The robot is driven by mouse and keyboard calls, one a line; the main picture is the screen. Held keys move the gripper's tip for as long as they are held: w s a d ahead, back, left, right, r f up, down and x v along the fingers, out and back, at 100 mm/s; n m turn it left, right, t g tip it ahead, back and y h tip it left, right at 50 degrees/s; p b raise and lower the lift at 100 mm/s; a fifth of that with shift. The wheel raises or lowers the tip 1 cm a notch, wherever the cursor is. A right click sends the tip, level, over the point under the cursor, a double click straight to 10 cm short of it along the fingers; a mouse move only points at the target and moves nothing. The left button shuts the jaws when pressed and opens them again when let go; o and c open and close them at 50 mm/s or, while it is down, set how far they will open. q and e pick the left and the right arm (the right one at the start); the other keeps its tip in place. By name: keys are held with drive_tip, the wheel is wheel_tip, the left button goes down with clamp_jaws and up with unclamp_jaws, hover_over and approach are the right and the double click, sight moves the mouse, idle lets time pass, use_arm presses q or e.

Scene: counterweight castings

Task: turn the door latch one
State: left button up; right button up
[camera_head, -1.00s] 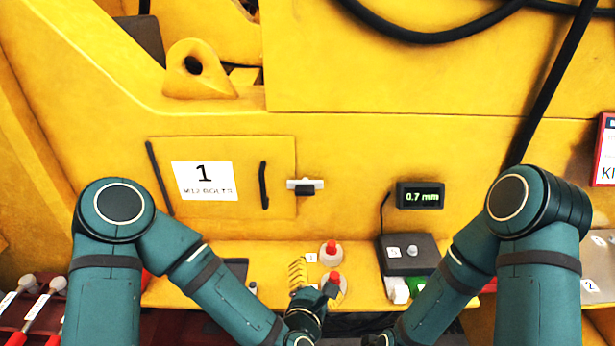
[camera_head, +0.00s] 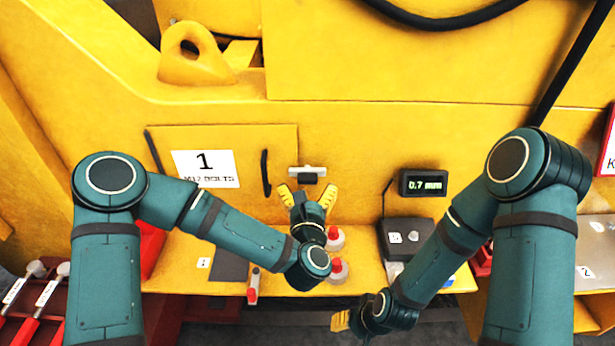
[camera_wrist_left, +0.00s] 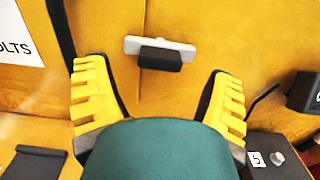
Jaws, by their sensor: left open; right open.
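The yellow door (camera_head: 225,205) bears a white sign "1" and a black upright handle (camera_head: 266,174). My left gripper (camera_head: 307,195) is open and empty, its yellow fingers spread just below the latch and apart from it. My right gripper (camera_head: 341,320) is low at the front of the shelf; its jaw gap is hard to make out, and it seems empty.
Red-capped bottles (camera_head: 338,270) stand on the yellow shelf (camera_head: 185,268) below my left gripper. A display reading 0.7 mm (camera_head: 423,183) is on the wall at the right, above a dark box (camera_head: 406,240). A red-handled tool (camera_head: 253,287) lies at the shelf's front.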

sight(307, 183)
use_arm(q)
drive_tip(key=shift+w, duration=2.1)
drive_tip(key=c, duration=1.2)
